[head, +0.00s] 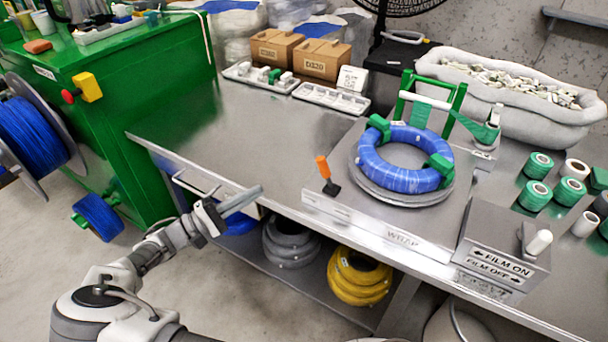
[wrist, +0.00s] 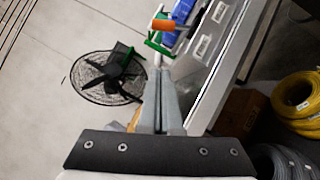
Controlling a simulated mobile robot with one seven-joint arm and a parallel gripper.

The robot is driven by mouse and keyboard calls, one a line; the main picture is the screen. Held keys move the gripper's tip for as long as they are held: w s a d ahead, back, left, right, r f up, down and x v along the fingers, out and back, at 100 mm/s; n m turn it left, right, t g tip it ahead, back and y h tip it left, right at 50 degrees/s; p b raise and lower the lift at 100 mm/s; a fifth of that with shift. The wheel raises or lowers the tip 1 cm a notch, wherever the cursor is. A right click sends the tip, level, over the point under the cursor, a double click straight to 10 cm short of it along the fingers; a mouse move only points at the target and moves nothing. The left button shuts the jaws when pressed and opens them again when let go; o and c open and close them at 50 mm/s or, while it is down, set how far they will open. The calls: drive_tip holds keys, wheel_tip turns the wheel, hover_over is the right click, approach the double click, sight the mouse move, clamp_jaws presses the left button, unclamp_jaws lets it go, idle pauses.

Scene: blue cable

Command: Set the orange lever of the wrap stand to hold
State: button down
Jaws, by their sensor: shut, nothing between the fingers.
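The orange lever (head: 323,167) stands nearly upright, tilted slightly left, on a black base at the front left corner of the wrap stand (head: 400,232). A blue cable coil (head: 375,165) with green clamps sits on the stand's round turntable. My gripper (head: 258,191) is shut and empty, in front of the table edge and left of the lever, apart from it. In the wrist view my closed fingers (wrist: 165,73) point towards an orange handle (wrist: 163,25), which looks like the lever, with a gap between. Any hold mark by the lever is too small to read.
A grey box with a white handle (head: 538,241) and FILM ON/OFF labels stands right of the stand. The metal table (head: 235,125) is clear left of the stand. Yellow coils (head: 358,275) lie on the shelf below.

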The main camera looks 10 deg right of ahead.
sight(326, 172)
idle(0.3)
drive_tip(key=b+x, duration=0.2)
drive_tip(key=x, duration=0.7)
drive_tip(key=shift+d, duration=0.4)
drive_tip(key=shift+s+d+r, duration=0.15)
drive_tip(key=shift+d+r, duration=0.05)
drive_tip(key=shift+d, duration=0.25)
drive_tip(key=shift+s+d+r, duration=0.15)
drive_tip(key=shift+d+r, duration=0.1)
drive_tip(key=shift+d, duration=0.2)
drive_tip(key=shift+s+d+r+b, duration=0.2)
drive_tip(key=shift+d+b, duration=0.05)
drive_tip(key=shift+d, duration=0.15)
drive_tip(key=shift+s+d+r+b, duration=0.2)
drive_tip(key=shift+d+r, duration=0.05)
drive_tip(key=shift+d, duration=0.15)
